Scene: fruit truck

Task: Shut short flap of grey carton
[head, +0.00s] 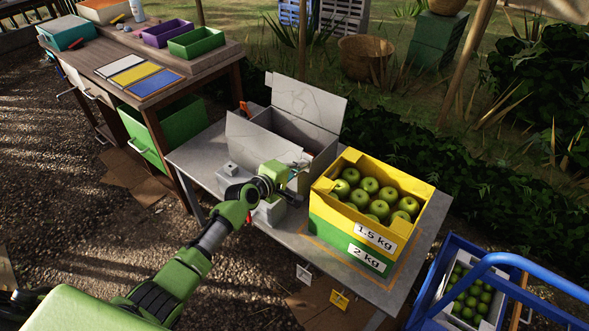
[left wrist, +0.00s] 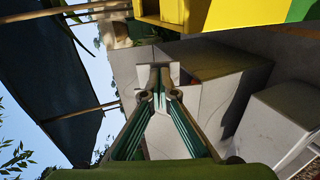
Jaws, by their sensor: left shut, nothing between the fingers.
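The grey carton (head: 274,119) stands open on the grey table, left of the yellow and green apple box. A large back flap (head: 305,100) stands up and a front flap (head: 262,140) leans outward. A narrow flap edge shows at the carton's left end. The right end is partly hidden behind my gripper. My left gripper (head: 302,172) is shut and empty at the carton's front right corner. In the left wrist view its fingers (left wrist: 160,72) meet in front of pale carton panels (left wrist: 210,95); I cannot tell whether they touch. My right gripper is not in view.
The apple box (head: 345,225) stands close to the right of my gripper. Grey blocks (head: 270,211) sit on the table (head: 290,235) before the carton. A wooden bench (head: 190,70) with bins stands left, and a blue cart (head: 455,245) with apples lies lower right.

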